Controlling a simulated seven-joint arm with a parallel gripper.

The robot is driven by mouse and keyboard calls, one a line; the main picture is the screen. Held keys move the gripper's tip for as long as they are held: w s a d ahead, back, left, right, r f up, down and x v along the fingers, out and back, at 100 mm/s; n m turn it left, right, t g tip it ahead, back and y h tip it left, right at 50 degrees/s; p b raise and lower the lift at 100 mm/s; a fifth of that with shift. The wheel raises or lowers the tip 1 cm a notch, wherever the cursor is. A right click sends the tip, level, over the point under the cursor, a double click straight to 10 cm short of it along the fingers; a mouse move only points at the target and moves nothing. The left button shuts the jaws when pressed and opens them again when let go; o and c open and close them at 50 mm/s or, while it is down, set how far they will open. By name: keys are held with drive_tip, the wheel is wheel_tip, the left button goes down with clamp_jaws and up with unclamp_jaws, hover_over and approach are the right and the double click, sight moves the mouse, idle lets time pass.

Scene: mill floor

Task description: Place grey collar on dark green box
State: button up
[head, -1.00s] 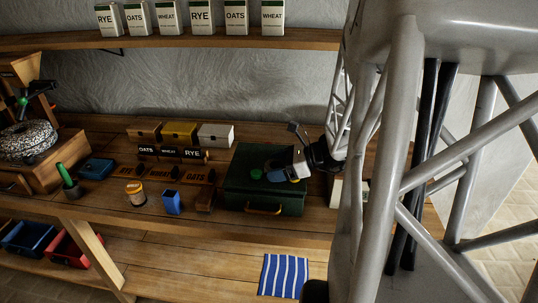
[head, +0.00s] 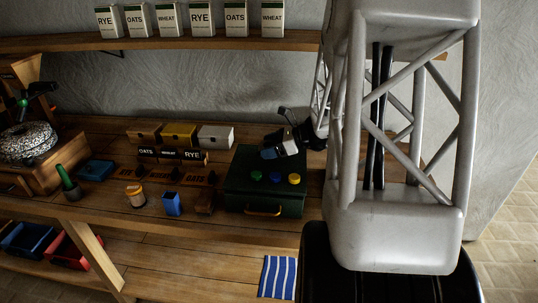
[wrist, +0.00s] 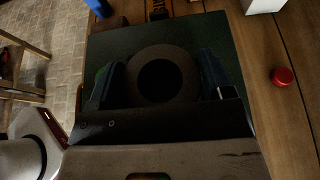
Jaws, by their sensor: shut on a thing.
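The grey collar (wrist: 160,52), a dark flat ring with a round hole, sits between the two blue fingers of my gripper (wrist: 162,80) in the wrist view. The gripper is shut on it. The dark green box (wrist: 185,30) lies behind the collar there; I cannot tell whether the two touch. In the head view my gripper (head: 268,153) is over the back part of the box (head: 237,186), and the collar cannot be made out. Green, blue and yellow round knobs and an orange handle show on the box.
Left of the box are a blue cup (head: 172,204), an orange-brown jar (head: 135,195) and labelled wooden blocks. A white box (head: 216,136) stands behind. In the wrist view a red cap (wrist: 282,77) lies on the wood to the right.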

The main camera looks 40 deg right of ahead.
sight(269, 161)
drive_tip(key=shift+w+d, duration=0.1)
drive_tip(key=shift+w, duration=0.1)
drive_tip(key=shift+f, duration=1.8)
drive_tip(key=shift+f, duration=0.15)
drive_tip(key=o, duration=1)
drive_tip(key=shift+v, duration=0.75)
drive_tip(key=v, duration=1)
drive_tip(key=shift+s+d+r, duration=0.15)
drive_tip(key=shift+s+r, duration=0.05)
drive_tip(key=shift+r, duration=0.1)
